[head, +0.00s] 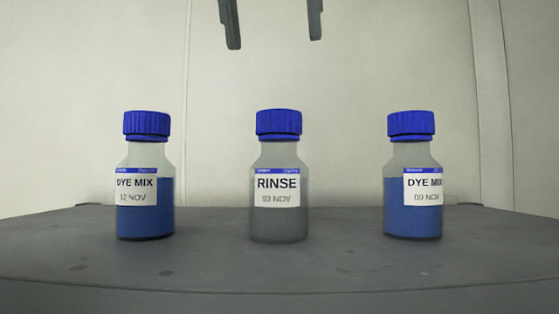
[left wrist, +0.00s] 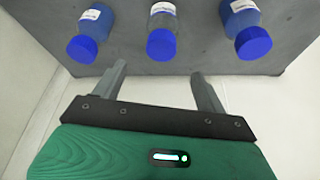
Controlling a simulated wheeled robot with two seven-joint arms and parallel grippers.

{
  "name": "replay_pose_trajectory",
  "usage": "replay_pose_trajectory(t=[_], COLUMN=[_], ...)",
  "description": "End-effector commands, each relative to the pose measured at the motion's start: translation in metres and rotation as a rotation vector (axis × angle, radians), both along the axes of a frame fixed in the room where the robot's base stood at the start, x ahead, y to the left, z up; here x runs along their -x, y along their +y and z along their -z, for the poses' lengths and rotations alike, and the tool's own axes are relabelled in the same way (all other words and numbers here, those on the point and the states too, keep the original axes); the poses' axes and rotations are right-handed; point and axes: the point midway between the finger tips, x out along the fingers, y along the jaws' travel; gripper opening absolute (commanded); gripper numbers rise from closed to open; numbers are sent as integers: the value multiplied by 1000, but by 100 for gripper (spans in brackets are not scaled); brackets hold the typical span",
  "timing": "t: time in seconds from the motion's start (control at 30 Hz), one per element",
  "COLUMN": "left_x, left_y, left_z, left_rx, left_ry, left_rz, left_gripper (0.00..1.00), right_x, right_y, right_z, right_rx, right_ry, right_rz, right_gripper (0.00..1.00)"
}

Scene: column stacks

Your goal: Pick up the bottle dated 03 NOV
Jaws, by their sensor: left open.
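The bottle dated 03 NOV (head: 279,222) stands upright in the middle of the dark surface. It has a blue cap, greyish contents and a white label reading RINSE. It also shows in the left wrist view (left wrist: 161,31), beyond my fingertips and roughly in line with the gap between them. My left gripper (head: 273,40) is open and empty, above the middle bottle in the head view and apart from it. Its two fingers also show in the left wrist view (left wrist: 158,70). My right gripper is in neither view.
A DYE MIX bottle dated 12 NOV (head: 145,220) stands to the left, with blue contents. Another DYE MIX bottle dated 09 NOV (head: 412,222) stands to the right. Clear gaps separate the bottles. The dark table (head: 280,270) is bare in front, with a pale wall behind.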

Motion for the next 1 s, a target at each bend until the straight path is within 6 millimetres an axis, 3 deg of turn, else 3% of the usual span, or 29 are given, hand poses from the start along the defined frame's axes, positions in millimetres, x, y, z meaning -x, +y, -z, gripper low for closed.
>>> replay_pose_trajectory(t=[0.17, 0.5, 0.77, 0.8, 1.0], left_x=[-5, -9, -17, -20, -26], left_y=[-1, -1, -3, -4, -6], left_z=[9, 23, 44, 55, 68], left_rx=[-1, 6, 9, 6, 8], left_ry=[6, -8, -12, -12, -15], left_rz=[3, 4, 3, 2, -1], left_gripper=[74, 74, 74, 74, 74], right_x=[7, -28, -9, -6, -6], right_y=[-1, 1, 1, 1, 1], right_z=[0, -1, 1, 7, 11], right_rx=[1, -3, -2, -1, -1], right_ry=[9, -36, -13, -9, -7], right_rz=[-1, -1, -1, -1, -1], right_gripper=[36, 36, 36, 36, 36])
